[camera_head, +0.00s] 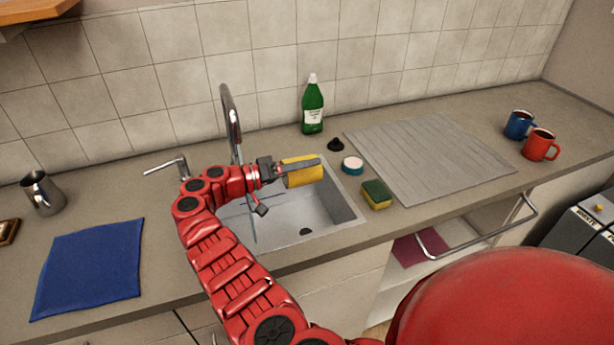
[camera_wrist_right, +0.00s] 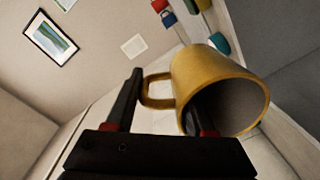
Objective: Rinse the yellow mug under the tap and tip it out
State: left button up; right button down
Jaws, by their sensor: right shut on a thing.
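The yellow mug (camera_head: 304,176) is on its side above the sink (camera_head: 340,209), held in my right gripper (camera_head: 300,165). In the right wrist view, the mug (camera_wrist_right: 205,72) has its handle towards the left and its dark mouth towards the lower right. One finger of the gripper (camera_wrist_right: 170,95) reaches into the mouth, the other is outside near the handle. The chrome tap (camera_head: 231,120) stands behind the sink, left of the mug, with a lever (camera_head: 168,167) at its left. Whether water runs is unclear. My left gripper is not in view.
A green bottle (camera_head: 313,106), black stopper (camera_head: 336,146), small round tub (camera_head: 352,164) and sponge (camera_head: 376,194) stand right of the sink. Farther right are a drying mat (camera_head: 430,158), blue mug (camera_head: 519,125) and red mug (camera_head: 540,145). A blue cloth (camera_head: 90,268) and metal jug (camera_head: 43,194) are left.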

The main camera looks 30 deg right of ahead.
jog(key=shift+w+a+r+g+h+b, duration=0.15)
jog(key=shift+a+h+b, duration=0.1)
jog(key=shift+h+b, duration=0.6)
jog(key=shift+a+r+g+h+b, duration=0.2)
jog(key=shift+h+b, duration=0.25)
jog(key=shift+b, duration=0.7)
jog(key=shift+a+r+h+b, duration=0.1)
jog(key=shift+a+h+b, duration=0.1)
jog(key=shift+h+b, duration=0.25)
jog(key=shift+a+r+h+b, duration=0.15)
jog(key=shift+r+h+b, duration=0.1)
jog(key=shift+r+b, duration=0.05)
